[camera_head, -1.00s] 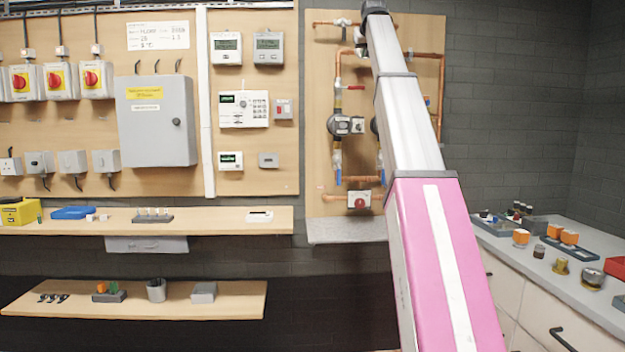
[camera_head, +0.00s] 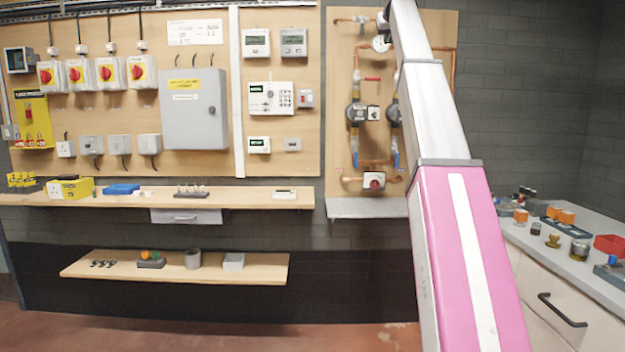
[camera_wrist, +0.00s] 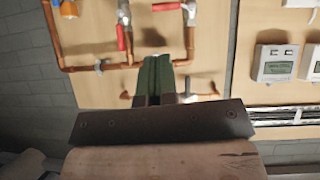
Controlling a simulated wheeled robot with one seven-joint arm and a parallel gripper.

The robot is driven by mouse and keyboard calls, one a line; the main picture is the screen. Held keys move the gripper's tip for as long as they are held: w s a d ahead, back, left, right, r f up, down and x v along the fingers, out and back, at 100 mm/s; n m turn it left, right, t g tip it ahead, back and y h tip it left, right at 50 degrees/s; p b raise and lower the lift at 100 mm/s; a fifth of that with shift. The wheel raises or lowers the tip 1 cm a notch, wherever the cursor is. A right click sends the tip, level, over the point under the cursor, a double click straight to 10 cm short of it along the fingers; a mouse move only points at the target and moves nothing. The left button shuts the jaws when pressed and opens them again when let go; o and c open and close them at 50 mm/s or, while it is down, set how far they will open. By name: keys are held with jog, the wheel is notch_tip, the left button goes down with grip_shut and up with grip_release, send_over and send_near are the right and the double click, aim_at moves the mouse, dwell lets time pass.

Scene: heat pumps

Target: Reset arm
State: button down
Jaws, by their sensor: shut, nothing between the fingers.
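My gripper (camera_wrist: 157,62) shows in the wrist view, its dark green fingers together with nothing between them. It points toward the wooden board (camera_wrist: 110,85) with copper pipes, which appears upside down there. The fingertips overlap the pipes in the picture; I cannot tell how far they are from them. In the head view my pink and silver arm reaches up across the right half and covers part of the pipe board (camera_head: 340,100). The gripper itself is out of that view.
A grey electrical box (camera_head: 195,125) and thermostats hang on the left board. Two wooden shelves (camera_head: 130,198) hold small parts. A grey counter (camera_head: 540,240) with jars, orange parts and a red tray (camera_head: 610,245) stands at right. Open floor shows lower left.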

notch_tip(320, 180, down, 34)
jog(key=w+a+g, duration=0.2)
jog(key=g, duration=0.1)
jog(key=s+a+f+g, duration=0.1)
jog(key=s+f, duration=0.2)
jog(key=f, duration=1)
jog(key=s+a+f+g, duration=0.1)
jog(key=s+f, duration=0.2)
jog(key=f, duration=1.1)
jog(key=s+a+f+g, duration=0.1)
jog(key=s+f+g, duration=0.1)
jog(key=s+f, duration=0.7)
jog(key=s+a+f+g, duration=0.15)
jog(key=s+f, duration=0.25)
jog(key=f, duration=0.8)
jog(key=s+a+f+g, duration=0.1)
jog(key=s+f+g, duration=0.1)
jog(key=s+f, duration=1.5)
jog(key=s, duration=0.4)
jog(key=shift+s+a+f+m+g+y, duration=0.2)
jog(key=shift+a+m+g+y, duration=0.1)
jog(key=shift+a+g, duration=0.1)
